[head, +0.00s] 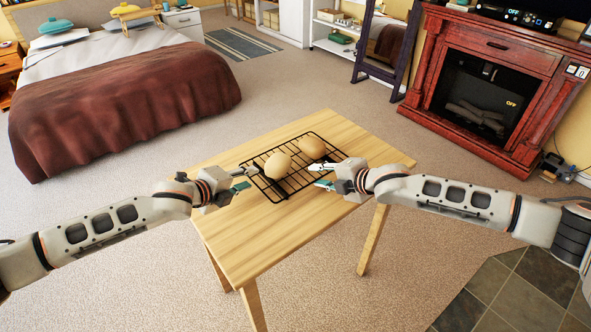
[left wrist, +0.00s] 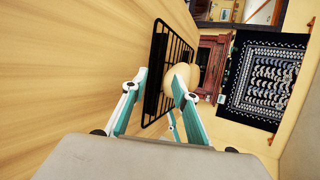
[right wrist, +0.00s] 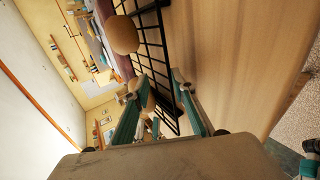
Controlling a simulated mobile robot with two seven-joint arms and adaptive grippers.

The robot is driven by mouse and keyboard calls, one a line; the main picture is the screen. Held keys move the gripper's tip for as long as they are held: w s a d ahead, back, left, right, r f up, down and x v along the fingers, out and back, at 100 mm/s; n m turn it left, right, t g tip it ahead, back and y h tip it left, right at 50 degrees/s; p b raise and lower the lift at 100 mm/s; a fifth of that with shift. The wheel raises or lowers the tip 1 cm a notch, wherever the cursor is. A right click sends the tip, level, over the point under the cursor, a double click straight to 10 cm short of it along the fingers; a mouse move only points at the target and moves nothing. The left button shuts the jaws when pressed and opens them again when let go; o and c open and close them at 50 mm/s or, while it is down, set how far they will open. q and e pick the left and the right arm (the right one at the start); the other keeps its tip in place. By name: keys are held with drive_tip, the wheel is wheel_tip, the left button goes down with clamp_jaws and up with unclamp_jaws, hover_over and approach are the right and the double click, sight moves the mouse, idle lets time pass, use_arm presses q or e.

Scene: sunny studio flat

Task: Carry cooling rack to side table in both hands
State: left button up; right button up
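The cooling rack (head: 285,188) is a black wire grid lying level on a light wooden table (head: 262,245). Two round tan buns sit on it, one nearer (head: 277,166) and one farther (head: 312,147). My left gripper (head: 243,179) is at the rack's left end, its fingers apart; in the left wrist view the rack (left wrist: 172,62) edge shows between and beyond the fingertips. My right gripper (head: 322,175) is at the right end, fingers also apart; the rack (right wrist: 155,60) runs past its fingertips. I cannot tell whether either gripper touches the rack.
A red fireplace (head: 480,80) stands at the back right. A bed with a brown cover (head: 120,110) is at the back left. A dark-framed mirror (head: 385,45) and a striped rug (head: 240,43) are farther back. Carpet around the table is open; dark tiles (head: 520,285) lie lower right.

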drive_tip(key=shift+r, duration=0.1)
use_arm(q)
drive_tip(key=v, duration=0.9)
drive_tip(key=shift+s, duration=0.15)
use_arm(e)
drive_tip(key=v, duration=1.2)
use_arm(q)
drive_tip(key=shift+s, duration=0.2)
use_arm(e)
drive_tip(key=shift+s, duration=0.25)
